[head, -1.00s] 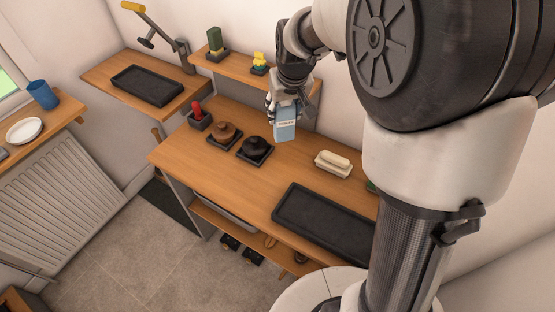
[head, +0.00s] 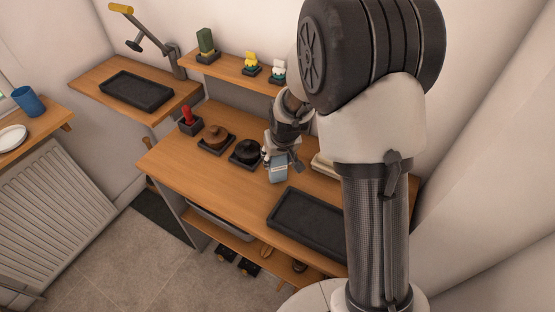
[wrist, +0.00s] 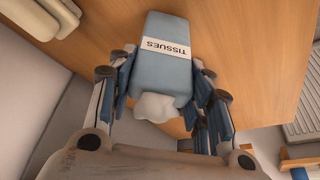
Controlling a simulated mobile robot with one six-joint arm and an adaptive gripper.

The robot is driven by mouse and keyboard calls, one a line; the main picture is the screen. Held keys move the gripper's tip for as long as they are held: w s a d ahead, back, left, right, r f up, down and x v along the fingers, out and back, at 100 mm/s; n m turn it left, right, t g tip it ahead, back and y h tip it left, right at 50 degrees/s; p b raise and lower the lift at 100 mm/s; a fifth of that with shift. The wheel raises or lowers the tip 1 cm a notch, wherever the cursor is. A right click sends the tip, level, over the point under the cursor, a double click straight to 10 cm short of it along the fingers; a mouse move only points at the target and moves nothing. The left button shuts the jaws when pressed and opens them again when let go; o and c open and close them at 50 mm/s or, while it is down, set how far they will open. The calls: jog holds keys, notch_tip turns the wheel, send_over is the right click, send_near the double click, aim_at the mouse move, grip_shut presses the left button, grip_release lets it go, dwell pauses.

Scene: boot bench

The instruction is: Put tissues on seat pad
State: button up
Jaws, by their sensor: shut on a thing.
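The tissues (head: 278,171) are a light blue pack with a white "TISSUES" label. In the wrist view the pack (wrist: 165,62) sits between the finger pads, with a white tissue sticking out at the end nearest the wrist. My gripper (wrist: 164,80) is shut on the pack's sides. I cannot surely identify a seat pad; a flat dark tray-like piece (head: 310,222) lies at the front right of the bench.
A cream object (head: 323,165) is partly hidden behind my arm. Another black tray (head: 137,90) lies far left.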

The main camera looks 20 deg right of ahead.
jog(key=shift+f, duration=0.25)
jog(key=shift+f, duration=0.1)
jog(key=shift+f, duration=0.15)
jog(key=o, duration=1.1)
jog(key=shift+c, duration=0.2)
jog(key=shift+r, duration=0.2)
